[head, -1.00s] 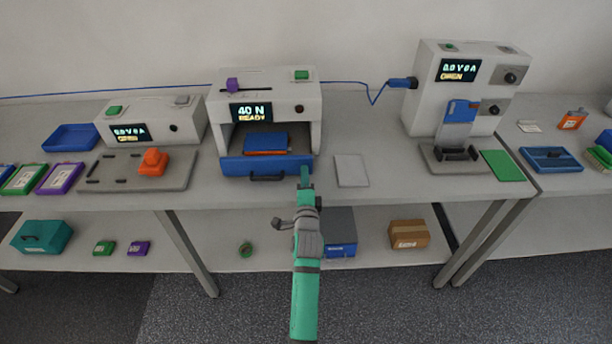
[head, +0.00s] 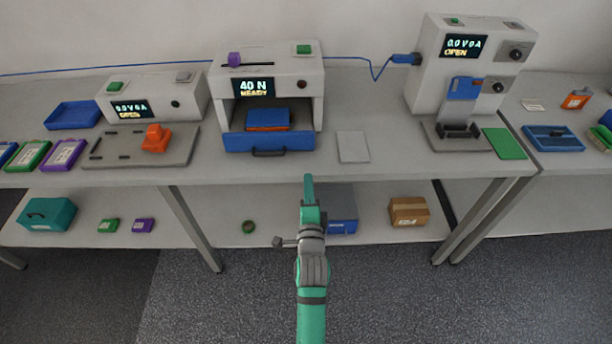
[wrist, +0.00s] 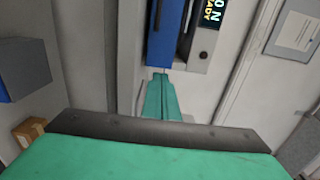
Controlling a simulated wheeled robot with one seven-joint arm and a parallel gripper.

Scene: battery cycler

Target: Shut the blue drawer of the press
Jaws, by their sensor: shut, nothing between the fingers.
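The press (head: 311,82) stands on the table, its screen reading 40 N READY. Its blue drawer (head: 290,142) is pulled out, with a dark handle (head: 268,153) on its front. A blue block with an orange part under it (head: 268,119) lies inside the drawer. My gripper (head: 308,178) is shut and empty, in front of the table edge, below the drawer's right end and apart from it in the head view. In the wrist view, my shut fingers (wrist: 161,78) point toward the end of the blue drawer front (wrist: 165,40); I cannot tell the exact gap.
A pale flat plate (head: 353,147) lies right of the drawer. A grey fixture with an orange piece (head: 156,138) stands left. A blue box (head: 343,227) and a cardboard box (head: 409,212) are on the lower shelf. The floor before the table is clear.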

